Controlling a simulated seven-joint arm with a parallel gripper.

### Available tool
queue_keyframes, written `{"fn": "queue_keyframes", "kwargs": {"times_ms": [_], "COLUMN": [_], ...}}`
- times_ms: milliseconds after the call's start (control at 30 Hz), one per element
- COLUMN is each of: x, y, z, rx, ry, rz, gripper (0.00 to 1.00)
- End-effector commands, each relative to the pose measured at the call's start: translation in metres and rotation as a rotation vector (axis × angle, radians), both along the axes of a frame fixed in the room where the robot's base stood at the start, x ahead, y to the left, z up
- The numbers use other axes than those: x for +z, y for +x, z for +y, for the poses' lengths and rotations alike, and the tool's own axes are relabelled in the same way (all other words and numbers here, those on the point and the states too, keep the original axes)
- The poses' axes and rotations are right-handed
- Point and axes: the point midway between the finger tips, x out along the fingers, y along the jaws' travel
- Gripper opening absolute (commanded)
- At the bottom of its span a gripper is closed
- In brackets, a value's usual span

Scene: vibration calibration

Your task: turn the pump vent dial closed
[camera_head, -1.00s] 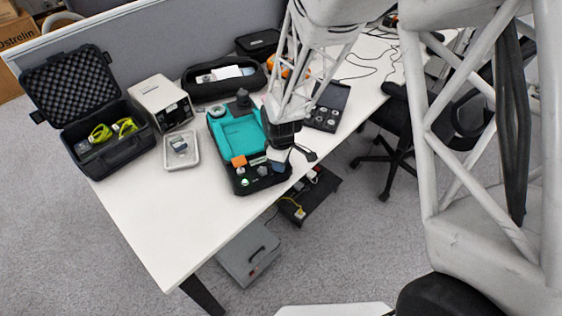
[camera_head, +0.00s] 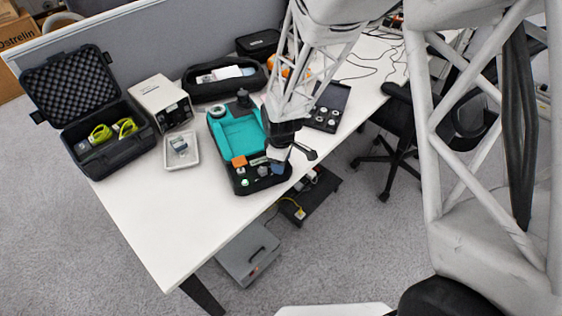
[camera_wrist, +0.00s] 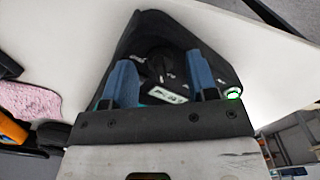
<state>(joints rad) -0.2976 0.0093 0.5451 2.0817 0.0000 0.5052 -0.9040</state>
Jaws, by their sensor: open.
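The teal and black calibrator unit (camera_head: 235,133) lies on the white desk, with an orange block and small knobs at its near end. My gripper (camera_head: 277,168) is over the unit's near right corner. In the wrist view, my gripper (camera_wrist: 166,75) has its two blue fingers spread apart, with nothing held between them. A dark housing (camera_wrist: 165,28) with a small white label lies beyond and between the fingers. A dark round shape there may be the pump vent dial, but it is too dark to be sure. A green-lit ring (camera_wrist: 233,95) shows beside the right finger.
An open black case (camera_head: 108,150) with yellow-green items, a white box (camera_head: 158,98) and a small clear tray (camera_head: 181,163) stand left of the unit. A black pouch (camera_head: 205,88) lies behind it. The near left desk is clear.

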Motion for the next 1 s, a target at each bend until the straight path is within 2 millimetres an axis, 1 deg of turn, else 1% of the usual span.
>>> {"fn": "queue_keyframes", "kwargs": {"times_ms": [167,500,600,800,1000], "x": [0.016,0.057,0.065,0.072,0.072], "y": [0.000,0.000,0.000,0.000,0.000], "z": [0.000,0.000,0.000,0.000,0.000], "rx": [0.000,0.000,0.000,0.000,0.000], "ry": [0.000,0.001,0.001,0.000,0.000], "rz": [-0.002,-0.003,-0.001,0.000,0.000], "gripper": [0.53,0.53,0.53,0.53,0.53]}}
